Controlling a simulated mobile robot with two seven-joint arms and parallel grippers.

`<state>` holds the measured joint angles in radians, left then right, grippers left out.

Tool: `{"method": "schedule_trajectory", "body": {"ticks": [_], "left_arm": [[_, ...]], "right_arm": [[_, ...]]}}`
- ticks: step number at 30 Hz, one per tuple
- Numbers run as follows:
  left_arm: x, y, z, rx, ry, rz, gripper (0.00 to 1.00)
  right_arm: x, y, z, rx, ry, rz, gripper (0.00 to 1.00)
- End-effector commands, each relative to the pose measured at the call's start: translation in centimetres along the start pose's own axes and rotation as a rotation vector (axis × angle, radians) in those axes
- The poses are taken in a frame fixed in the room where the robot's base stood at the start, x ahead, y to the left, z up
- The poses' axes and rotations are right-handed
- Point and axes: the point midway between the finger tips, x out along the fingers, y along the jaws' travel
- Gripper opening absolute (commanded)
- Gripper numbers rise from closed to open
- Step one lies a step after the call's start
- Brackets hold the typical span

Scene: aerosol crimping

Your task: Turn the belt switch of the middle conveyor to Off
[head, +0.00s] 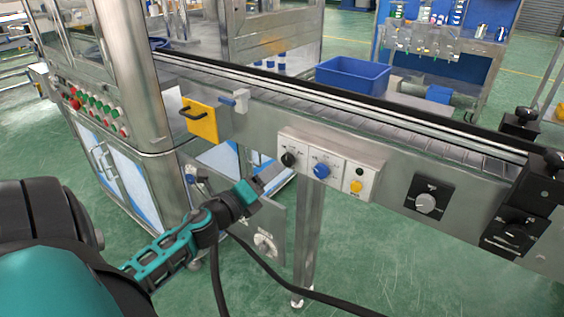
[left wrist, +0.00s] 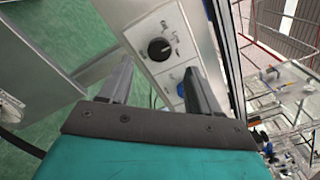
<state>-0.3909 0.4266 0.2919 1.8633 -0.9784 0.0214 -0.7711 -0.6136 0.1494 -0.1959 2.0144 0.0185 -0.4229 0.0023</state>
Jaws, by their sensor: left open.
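The conveyor (head: 400,135) runs from the upper left to the right. A pale switch panel (head: 340,163) on its side carries a black rotary knob (head: 288,159), a blue knob (head: 320,170) and a yellow knob (head: 356,186). My left gripper (head: 260,184) is open and empty, below and left of the panel. In the left wrist view, the black knob (left wrist: 159,49) shows beyond and between the spread fingers (left wrist: 160,78), apart from them. The blue knob (left wrist: 181,89) is partly visible near the right finger.
A yellow plate with a black handle (head: 200,118) is left of the panel. A grey dial on a black plate (head: 426,202) and black fittings (head: 512,235) are to its right. A lower box with a dial (head: 265,243) and a metal leg (head: 307,230) stand below. A blue bin (head: 352,76) is behind.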

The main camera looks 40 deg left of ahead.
Motion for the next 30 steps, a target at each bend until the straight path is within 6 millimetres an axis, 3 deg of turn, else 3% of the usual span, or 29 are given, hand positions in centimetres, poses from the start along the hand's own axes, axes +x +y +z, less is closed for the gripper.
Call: {"method": "schedule_trajectory", "body": {"ticks": [6, 12, 25, 30], "left_arm": [[3.9, -0.1, 0.1, 0.001, -0.001, -0.001, 0.63], [5.8, 0.0, 0.0, -0.001, 0.000, 0.000, 0.63], [6.4, 0.1, -0.1, -0.001, 0.001, 0.001, 0.62], [6.4, 0.1, -0.1, -0.001, 0.001, 0.001, 0.46]], "right_arm": [[-0.1, 0.2, 0.0, -0.001, -0.001, 0.006, 0.43], [0.0, 0.3, -0.2, 0.000, 0.004, 0.006, 0.43], [0.1, 0.2, -0.6, 0.001, 0.014, 0.006, 0.43], [0.1, 0.2, -0.7, 0.001, 0.014, 0.006, 0.43]]}}
